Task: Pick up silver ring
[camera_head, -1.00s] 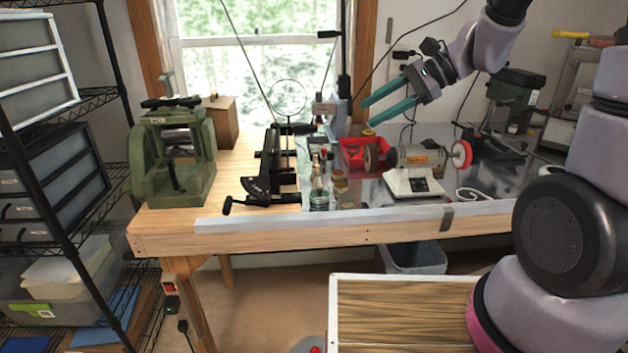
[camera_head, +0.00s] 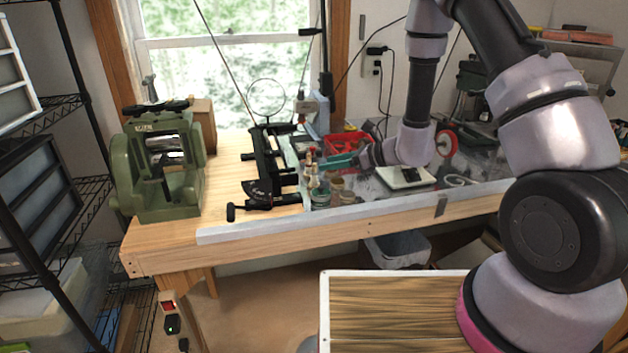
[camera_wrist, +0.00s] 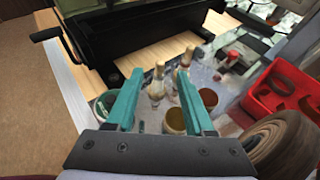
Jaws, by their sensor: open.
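My gripper (camera_head: 337,161) reaches in from the right over the workbench, low above a cluster of small bottles and jars. In the wrist view its two teal fingers (camera_wrist: 157,95) are apart with nothing held between them. Glass bottles (camera_wrist: 156,84) with pale tops stand beyond and between the fingers. Brown-topped jars (camera_wrist: 175,121) stand just by the right finger. I cannot make out a silver ring in either current view; it may be too small or hidden among the bottles.
A red bin (camera_head: 346,143) stands right of the bottles, with a round brown wheel (camera_wrist: 283,145) near my gripper. A black tool (camera_head: 262,170) and green rolling mill (camera_head: 163,165) stand to the left. The wooden bench (camera_head: 228,190) is bare between them.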

